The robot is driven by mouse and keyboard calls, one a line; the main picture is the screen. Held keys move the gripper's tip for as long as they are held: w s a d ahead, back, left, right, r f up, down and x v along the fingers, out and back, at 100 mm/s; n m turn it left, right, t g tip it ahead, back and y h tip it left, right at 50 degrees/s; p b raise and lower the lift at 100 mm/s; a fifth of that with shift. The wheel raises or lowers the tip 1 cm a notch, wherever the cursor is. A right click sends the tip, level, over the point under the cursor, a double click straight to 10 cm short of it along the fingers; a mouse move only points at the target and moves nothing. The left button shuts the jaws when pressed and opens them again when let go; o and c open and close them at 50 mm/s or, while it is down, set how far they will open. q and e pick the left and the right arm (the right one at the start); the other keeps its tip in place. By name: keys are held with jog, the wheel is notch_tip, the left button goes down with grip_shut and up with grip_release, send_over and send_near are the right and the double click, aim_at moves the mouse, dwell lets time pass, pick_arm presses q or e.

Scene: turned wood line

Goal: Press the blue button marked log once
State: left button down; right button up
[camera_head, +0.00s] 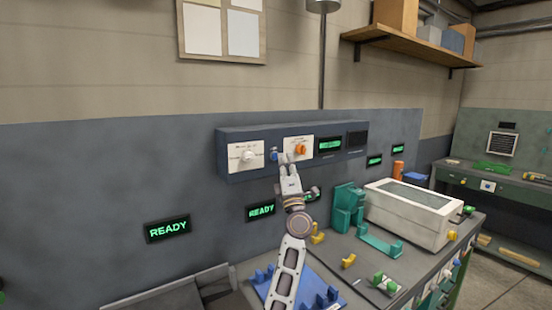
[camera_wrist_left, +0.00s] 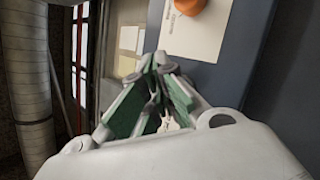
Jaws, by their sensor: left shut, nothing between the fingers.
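The blue button (camera_head: 273,155) sits on the front of the grey wall-mounted control box (camera_head: 228,168), between a white knob and an orange knob. Its marking is too small to read. My left gripper (camera_head: 288,159) is shut and empty, held up at the box, just right of the blue button in the picture. I cannot tell whether the fingertips touch the box. In the left wrist view the shut fingers (camera_wrist_left: 160,68) point at the box edge, and the blue button does not show there. My right gripper is not in view.
The white knob (camera_head: 248,156) and orange knob (camera_head: 299,149) flank the button closely; the orange knob (camera_wrist_left: 190,6) also shows in the wrist view. Below are a green fixture (camera_head: 347,208), a white lidded machine (camera_head: 410,215) and a blue tray (camera_head: 318,278). READY displays (camera_head: 168,229) line the wall.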

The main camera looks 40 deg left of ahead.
pick_arm(q)
jog(key=shift+w+a, duration=0.3)
jog(key=shift+a, duration=0.4)
dwell(1.9)
jog(key=shift+d, duration=0.15)
jog(key=shift+s+d, duration=0.35)
jog(key=shift+d, duration=0.2)
dwell(0.5)
jog(key=shift+s+d+p, duration=0.2)
jog(key=shift+s+d, duration=0.1)
jog(key=shift+d, duration=0.5)
jog(key=shift+s+d+p, duration=0.25)
jog(key=shift+s+d, duration=0.1)
jog(key=shift+d, duration=0.4)
jog(key=shift+s+d+p, duration=0.2)
jog(key=shift+s+d, duration=0.1)
jog(key=shift+d, duration=0.5)
